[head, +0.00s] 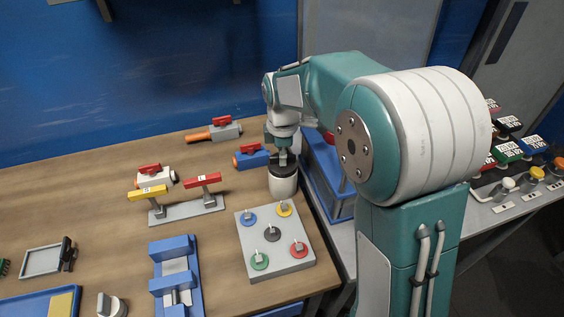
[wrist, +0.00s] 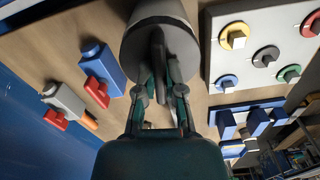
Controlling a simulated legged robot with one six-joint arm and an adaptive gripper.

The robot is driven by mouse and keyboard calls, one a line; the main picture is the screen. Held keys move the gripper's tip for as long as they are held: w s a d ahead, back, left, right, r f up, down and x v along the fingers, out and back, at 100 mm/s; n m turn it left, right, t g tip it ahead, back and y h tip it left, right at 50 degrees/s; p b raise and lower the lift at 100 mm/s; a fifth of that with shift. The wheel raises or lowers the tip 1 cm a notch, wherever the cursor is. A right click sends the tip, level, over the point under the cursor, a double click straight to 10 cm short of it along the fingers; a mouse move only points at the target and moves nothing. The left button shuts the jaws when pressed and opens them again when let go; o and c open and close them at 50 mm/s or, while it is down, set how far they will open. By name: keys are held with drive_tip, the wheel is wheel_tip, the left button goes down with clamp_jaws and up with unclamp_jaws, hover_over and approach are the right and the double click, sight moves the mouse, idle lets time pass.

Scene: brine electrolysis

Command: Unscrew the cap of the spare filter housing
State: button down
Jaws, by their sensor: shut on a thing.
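The spare filter housing (head: 283,186) is a short white cylinder standing upright on the wooden table, near its right side. Its dark grey cap (head: 293,168) is on top. My gripper (head: 283,156) points down from above and is at the cap. In the wrist view the housing (wrist: 160,9) is at the top, with the round dark cap (wrist: 132,48) facing me. My gripper's fingers (wrist: 160,82) are shut on the raised grip of the cap. The fingers hide part of the grip, and I cannot tell how far the cap is turned.
A grey panel with several coloured knobs (head: 276,260) lies just in front of the housing. A blue valve with a red handle (head: 252,157) is close behind left. A blue bin (head: 326,181) stands close on the right. Yellow- and red-handled valves (head: 187,208) stand to the left.

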drive_tip(key=shift+n, duration=0.3)
drive_tip(key=shift+n, duration=0.9)
drive_tip(key=shift+r, duration=3)
drive_tip(key=shift+a, duration=0.1)
